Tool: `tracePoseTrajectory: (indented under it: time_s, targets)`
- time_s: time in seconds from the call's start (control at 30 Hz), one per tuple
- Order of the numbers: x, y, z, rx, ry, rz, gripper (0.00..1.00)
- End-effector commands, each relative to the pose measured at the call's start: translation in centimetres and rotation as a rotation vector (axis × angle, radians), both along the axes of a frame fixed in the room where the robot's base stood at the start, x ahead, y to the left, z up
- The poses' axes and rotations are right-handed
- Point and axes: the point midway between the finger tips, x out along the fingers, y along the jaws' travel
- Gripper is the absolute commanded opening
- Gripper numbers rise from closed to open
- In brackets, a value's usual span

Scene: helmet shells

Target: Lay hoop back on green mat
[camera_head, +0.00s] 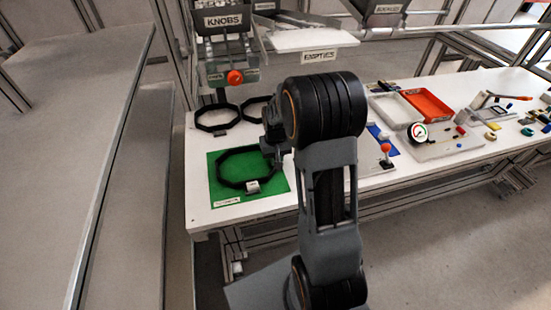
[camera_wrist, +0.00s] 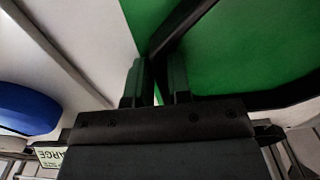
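The hoop (camera_head: 226,181) is a black eight-sided ring with a small pale block at its front edge. It shows over the green mat (camera_head: 278,184), within the mat's outline; I cannot tell whether it touches the mat. My gripper (camera_head: 274,155) is at the hoop's right side, partly hidden by my arm. In the wrist view, the two fingers (camera_wrist: 159,82) stand on either side of the hoop's dark band (camera_wrist: 182,24), with the green mat (camera_wrist: 240,50) behind it. The fingers look shut on the band.
Two more black hoops (camera_head: 217,127) lie behind the mat on the white table (camera_head: 199,205). A knobs bin (camera_head: 228,50) stands at the back.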

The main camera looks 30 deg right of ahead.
Motion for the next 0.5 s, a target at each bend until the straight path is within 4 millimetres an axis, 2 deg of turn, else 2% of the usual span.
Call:
tracePoseTrajectory:
  time_s: [0.03,0.2,0.5]
  targets:
    - [0.00,0.00,0.02,0.000,0.000,0.000,0.23]
    - [0.00,0.00,0.02,0.000,0.000,0.000,0.38]
    - [0.01,0.00,0.49,0.000,0.000,0.000,0.38]
